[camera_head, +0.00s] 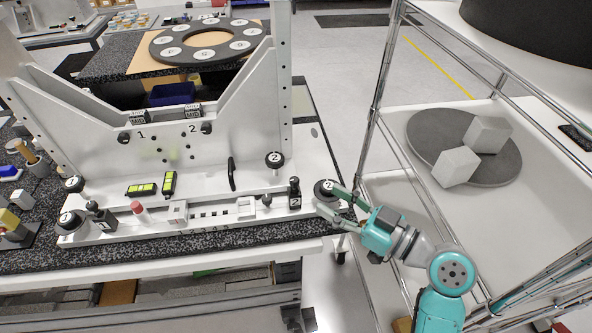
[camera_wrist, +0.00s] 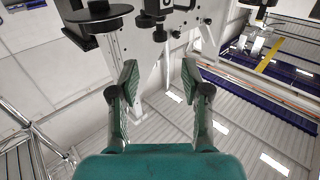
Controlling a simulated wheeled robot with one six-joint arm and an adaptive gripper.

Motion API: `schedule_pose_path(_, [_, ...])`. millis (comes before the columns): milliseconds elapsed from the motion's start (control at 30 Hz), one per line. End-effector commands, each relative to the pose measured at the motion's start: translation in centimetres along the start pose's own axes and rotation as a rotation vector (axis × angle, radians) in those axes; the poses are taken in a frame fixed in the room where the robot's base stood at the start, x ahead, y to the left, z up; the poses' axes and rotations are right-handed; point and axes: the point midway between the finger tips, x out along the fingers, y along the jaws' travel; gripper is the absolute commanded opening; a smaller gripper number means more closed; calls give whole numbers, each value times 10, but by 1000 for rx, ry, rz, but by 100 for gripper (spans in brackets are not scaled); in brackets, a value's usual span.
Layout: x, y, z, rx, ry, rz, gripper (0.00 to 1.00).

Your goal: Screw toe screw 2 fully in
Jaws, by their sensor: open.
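A black round knob marked 2 (camera_head: 325,187) sits at the right front corner of the white fixture base; I take it for toe screw 2. My gripper (camera_head: 331,198) is at this knob from the right, fingers pointing left. One finger shows beside its right edge, the other in front of and below it. In the wrist view my gripper (camera_wrist: 159,75) is open with nothing between its fingers. A wide black disc (camera_wrist: 97,20), likely this knob, is at the top left there, beyond the fingertips. I cannot tell whether a finger touches the knob or how deep the screw is.
The white fixture's upright (camera_head: 283,90) rises behind. A wire rack (camera_head: 376,100) with a grey disc and two blocks stands close to my arm's right.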

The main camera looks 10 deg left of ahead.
Motion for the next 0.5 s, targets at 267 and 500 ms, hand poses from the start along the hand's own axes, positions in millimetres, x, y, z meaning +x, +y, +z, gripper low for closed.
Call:
schedule_pose_path(267, [46, -1, 0, 1, 0, -3, 47])
schedule_pose_path(500, [83, -1, 0, 1, -1, -1, 47])
